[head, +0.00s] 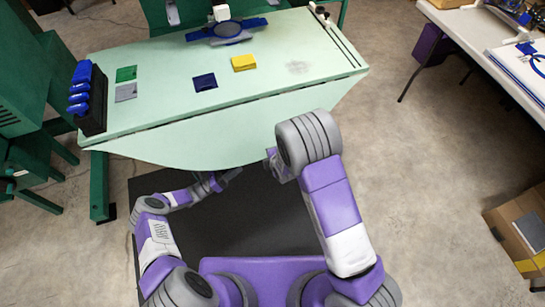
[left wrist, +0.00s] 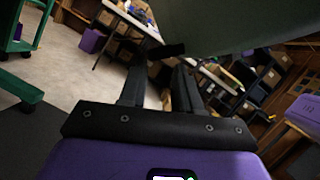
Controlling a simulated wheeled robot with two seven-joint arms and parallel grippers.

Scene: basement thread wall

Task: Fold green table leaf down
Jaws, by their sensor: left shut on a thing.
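The green table leaf (head: 230,128) is a pale half-round panel along the near edge of the pale green table (head: 150,62). A dark seam runs between them. The leaf's exact tilt is hard to tell. My left gripper (head: 228,179) is at the leaf's curved near edge. In the left wrist view its fingers (left wrist: 158,88) close on a small dark piece (left wrist: 168,50) beside the leaf's underside (left wrist: 240,25). What that piece joins is hidden. My right gripper (head: 275,163) is near the leaf's edge, partly behind my right arm; its jaws are unclear.
On the table are a rack of blue-handled tools (head: 84,88), a yellow block (head: 243,62), a navy block (head: 204,82) and a blue round device (head: 228,29). A white-topped table (head: 470,32) and a cardboard box (head: 518,235) are at right. Floor between is clear.

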